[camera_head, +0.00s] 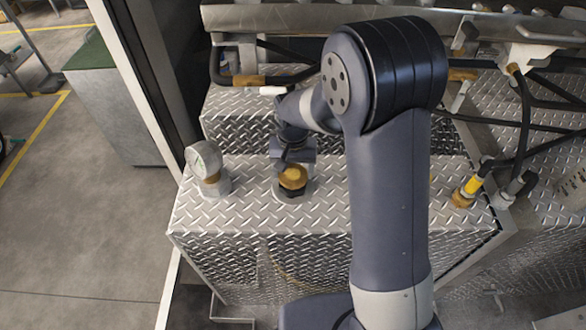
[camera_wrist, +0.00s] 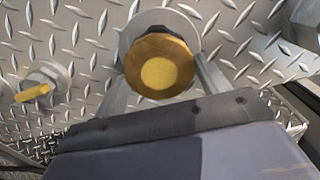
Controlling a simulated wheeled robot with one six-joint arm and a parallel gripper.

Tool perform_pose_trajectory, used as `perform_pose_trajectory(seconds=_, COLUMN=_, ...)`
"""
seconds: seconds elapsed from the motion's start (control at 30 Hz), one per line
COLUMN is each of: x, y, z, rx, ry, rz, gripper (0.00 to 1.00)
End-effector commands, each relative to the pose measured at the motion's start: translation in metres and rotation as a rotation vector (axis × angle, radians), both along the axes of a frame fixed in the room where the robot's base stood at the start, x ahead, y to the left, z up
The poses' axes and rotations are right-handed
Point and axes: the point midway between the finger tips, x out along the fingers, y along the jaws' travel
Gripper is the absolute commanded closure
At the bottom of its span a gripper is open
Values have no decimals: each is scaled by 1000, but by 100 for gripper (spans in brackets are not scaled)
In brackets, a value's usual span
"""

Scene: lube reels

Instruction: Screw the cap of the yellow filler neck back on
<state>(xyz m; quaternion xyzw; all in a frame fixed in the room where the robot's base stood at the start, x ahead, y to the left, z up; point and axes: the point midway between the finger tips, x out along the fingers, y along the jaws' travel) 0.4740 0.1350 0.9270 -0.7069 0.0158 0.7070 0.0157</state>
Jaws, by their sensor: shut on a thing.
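The brass-yellow round cap (camera_head: 293,176) is at the filler neck (camera_head: 295,194) on the diamond-plate top of the tank. In the wrist view the cap (camera_wrist: 165,68) is seen from above, with the grey round collar (camera_wrist: 133,32) of the neck behind it. My gripper (camera_head: 291,166) comes in from behind the cap. In the wrist view its two grey fingers lie on either side of the cap, and it is shut on it. The finger contact and the thread under the cap are hidden, so I cannot tell how the cap is seated.
A yellow-banded hose fitting (camera_head: 469,188) is at the right. A small yellow-tipped fitting (camera_wrist: 35,93) shows at the left in the wrist view. Black hoses and a metal rail (camera_head: 270,18) run behind the tank.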

Motion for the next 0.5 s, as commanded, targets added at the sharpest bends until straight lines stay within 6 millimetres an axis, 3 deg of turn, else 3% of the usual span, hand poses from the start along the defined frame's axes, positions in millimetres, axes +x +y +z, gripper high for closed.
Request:
perform_pose_trajectory(seconds=0.2, x=0, y=0, z=0, rx=0, ry=0, rz=0, gripper=54)
perform_pose_trajectory(seconds=0.37, x=0, y=0, z=0, rx=0, ry=0, rz=-54, gripper=55)
perform_pose_trajectory(seconds=0.5, x=0, y=0, z=0, rx=0, ry=0, rz=-210, gripper=55)
